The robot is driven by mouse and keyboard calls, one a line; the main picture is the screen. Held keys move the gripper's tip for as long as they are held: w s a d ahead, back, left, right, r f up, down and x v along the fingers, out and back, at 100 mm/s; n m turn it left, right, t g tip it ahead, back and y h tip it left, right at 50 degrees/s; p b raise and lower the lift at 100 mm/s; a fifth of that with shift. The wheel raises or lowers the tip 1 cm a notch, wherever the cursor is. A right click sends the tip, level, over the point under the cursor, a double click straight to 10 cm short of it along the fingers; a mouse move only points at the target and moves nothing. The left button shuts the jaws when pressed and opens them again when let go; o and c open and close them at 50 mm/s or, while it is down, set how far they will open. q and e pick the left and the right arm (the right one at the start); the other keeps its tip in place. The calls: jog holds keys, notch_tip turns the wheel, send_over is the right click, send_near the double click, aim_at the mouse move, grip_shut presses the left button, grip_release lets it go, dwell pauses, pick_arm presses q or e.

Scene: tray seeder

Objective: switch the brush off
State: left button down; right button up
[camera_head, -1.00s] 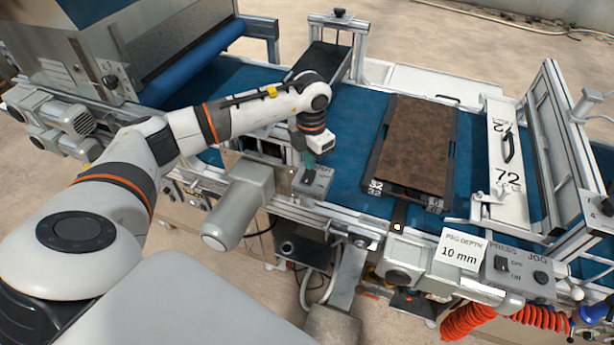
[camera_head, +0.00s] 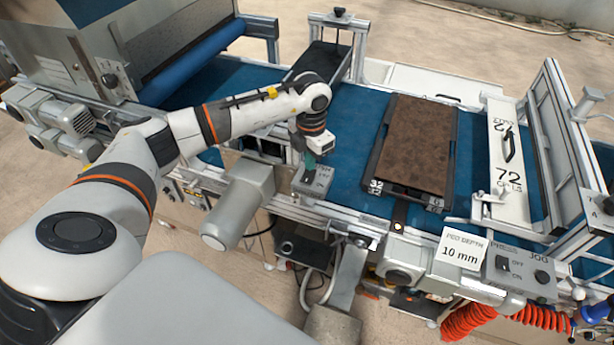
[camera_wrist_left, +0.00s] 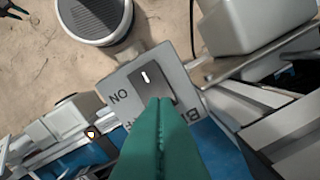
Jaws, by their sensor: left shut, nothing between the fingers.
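The brush switch box (camera_head: 318,184) is a small grey box on the near rail of the machine. In the left wrist view its face (camera_wrist_left: 118,80) shows ON at one end and a partly hidden BRUSH label. Its dark rocker (camera_wrist_left: 149,82) has a white mark near the ON side. My left gripper (camera_head: 309,164) is over the box. Its green fingers (camera_wrist_left: 165,103) are shut and empty, with the tips at the rocker's OFF side. They hide most of the OFF lettering. I cannot tell whether they touch the rocker. My right gripper is not in view.
A soil-filled tray (camera_head: 389,182) lies on the blue belt (camera_head: 347,125). A grey motor cylinder (camera_head: 238,205) sticks out left of the switch box. A press and jog panel (camera_head: 520,272) and a 10 mm depth card (camera_head: 461,250) are at the right.

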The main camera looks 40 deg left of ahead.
pick_arm(q)
jog(key=shift+f+b, duration=0.6)
jog(key=shift+f, duration=0.25)
jog(key=shift+s, duration=0.1)
jog(key=shift+r+p, duration=0.6)
jog(key=shift+r, duration=0.3)
jog(key=shift+r+p, duration=1.5)
jog(key=shift+r, duration=1.2)
